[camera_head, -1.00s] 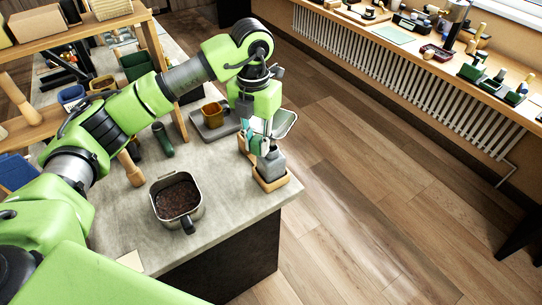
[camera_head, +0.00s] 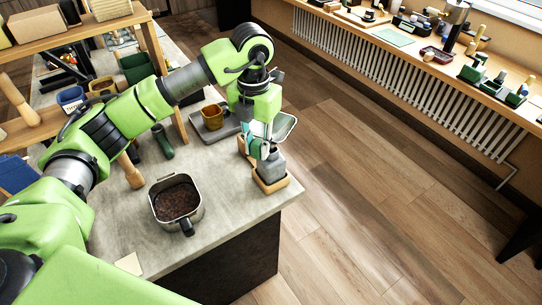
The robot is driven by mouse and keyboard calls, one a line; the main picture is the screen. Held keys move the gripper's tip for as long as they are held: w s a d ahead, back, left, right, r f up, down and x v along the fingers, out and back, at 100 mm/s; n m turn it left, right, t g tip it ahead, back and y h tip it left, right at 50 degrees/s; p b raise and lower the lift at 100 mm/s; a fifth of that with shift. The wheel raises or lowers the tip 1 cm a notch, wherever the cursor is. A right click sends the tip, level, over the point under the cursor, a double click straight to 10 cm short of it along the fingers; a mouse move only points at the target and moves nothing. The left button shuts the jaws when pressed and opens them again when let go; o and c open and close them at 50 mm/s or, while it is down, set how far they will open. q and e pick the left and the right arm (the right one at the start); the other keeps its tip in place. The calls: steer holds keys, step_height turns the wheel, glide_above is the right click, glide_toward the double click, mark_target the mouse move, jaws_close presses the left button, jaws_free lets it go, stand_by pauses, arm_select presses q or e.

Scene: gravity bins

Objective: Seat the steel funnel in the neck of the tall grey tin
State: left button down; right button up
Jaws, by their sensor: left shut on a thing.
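The tall grey tin (camera_head: 271,167) stands upright in a small wooden tray (camera_head: 273,185) at the far right corner of the counter. The steel funnel (camera_head: 285,126) is just above the tin, its wide bowl showing to the right of my left gripper. My left gripper (camera_head: 258,147), with teal fingers, is shut on the funnel. The gripper and the funnel hide the tin's neck, so I cannot tell whether the spout is inside it. My right gripper is not in view.
A metal pan of dark grains (camera_head: 178,199) sits on the counter (camera_head: 230,205), its handle toward the front. An amber cup (camera_head: 212,116) stands on a grey tray behind. A wooden shelf rack (camera_head: 85,33) is at the left. The counter between pan and tin is clear.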

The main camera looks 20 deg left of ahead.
arm_select(q)
steer(key=shift+f+b, duration=0.5)
steer(key=shift+f, duration=0.15)
stand_by(0.3)
steer(key=shift+f+b, duration=0.85)
steer(key=shift+f, duration=0.2)
stand_by(0.6)
steer(key=c, duration=1.7)
jaws_free()
steer(key=shift+r, duration=0.25)
step_height(320, 180, up, 12)
steer(key=shift+f, duration=0.25)
